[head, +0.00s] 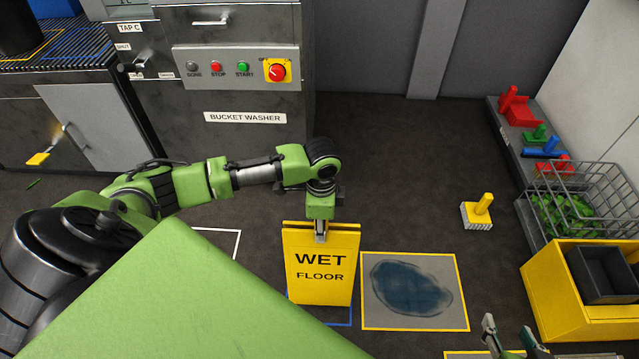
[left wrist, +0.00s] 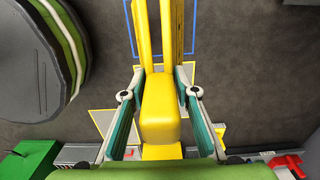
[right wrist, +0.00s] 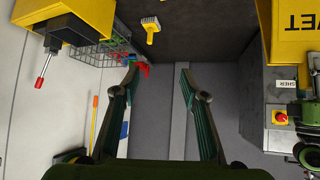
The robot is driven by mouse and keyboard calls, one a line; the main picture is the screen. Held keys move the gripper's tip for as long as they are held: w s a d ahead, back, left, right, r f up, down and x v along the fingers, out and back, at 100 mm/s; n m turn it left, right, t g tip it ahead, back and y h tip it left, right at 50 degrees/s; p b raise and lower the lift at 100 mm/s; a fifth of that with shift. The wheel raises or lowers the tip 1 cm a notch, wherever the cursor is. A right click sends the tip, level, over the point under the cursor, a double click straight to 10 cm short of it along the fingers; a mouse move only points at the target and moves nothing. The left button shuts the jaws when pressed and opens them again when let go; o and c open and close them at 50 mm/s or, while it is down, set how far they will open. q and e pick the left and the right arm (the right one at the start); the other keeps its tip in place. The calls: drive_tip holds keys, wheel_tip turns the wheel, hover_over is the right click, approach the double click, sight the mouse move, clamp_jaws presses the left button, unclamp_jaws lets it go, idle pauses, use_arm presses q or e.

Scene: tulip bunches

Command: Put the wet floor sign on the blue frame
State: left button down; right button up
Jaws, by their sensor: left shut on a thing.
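The yellow wet floor sign (head: 320,270) stands upright in the head view, its lettering towards me. My left gripper (head: 321,233) is shut on the sign's top edge. In the left wrist view the sign's top (left wrist: 160,105) sits between the two fingers (left wrist: 159,95). The blue frame (head: 351,316) is a floor outline showing at the sign's lower right; the sign hides much of it. Its lines also show on both sides of the sign in the left wrist view (left wrist: 128,30). I cannot tell whether the sign touches the floor. My right gripper (head: 511,338) is open and empty.
A yellow-outlined mat with a dark wet patch (head: 412,288) lies right of the sign. A white outline (head: 238,240) is on the left. A yellow brush (head: 478,211) lies on the floor. A yellow box (head: 560,310) and a wire basket (head: 580,200) stand at the right.

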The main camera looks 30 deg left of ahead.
use_arm(q)
drive_tip(key=f, duration=0.1)
drive_tip(key=w+a+f+b, duration=0.2)
drive_tip(key=shift+w+f, duration=0.25)
drive_tip(key=shift+f, duration=0.15)
drive_tip(key=shift+w+f, duration=0.1)
wheel_tip(320, 180, down, 3)
drive_tip(key=shift+a+f+b, duration=0.15)
drive_tip(key=shift+f+b, duration=0.05)
drive_tip(key=shift+b, duration=0.85)
use_arm(e)
drive_tip(key=w+a+r+t+y, duration=0.1)
drive_tip(key=w+a+r+t, duration=0.1)
drive_tip(key=r+t, duration=0.4)
drive_tip(key=w+a+r+t+y, duration=0.2)
drive_tip(key=w+r+t, duration=0.2)
drive_tip(key=r, duration=1)
drive_tip(key=shift+a+r+t+y, duration=0.15)
drive_tip(key=shift+r+t+y, duration=0.2)
drive_tip(key=shift+t, duration=0.55)
use_arm(q)
drive_tip(key=c, duration=1.6)
unclamp_jaws()
drive_tip(key=shift+f, duration=0.1)
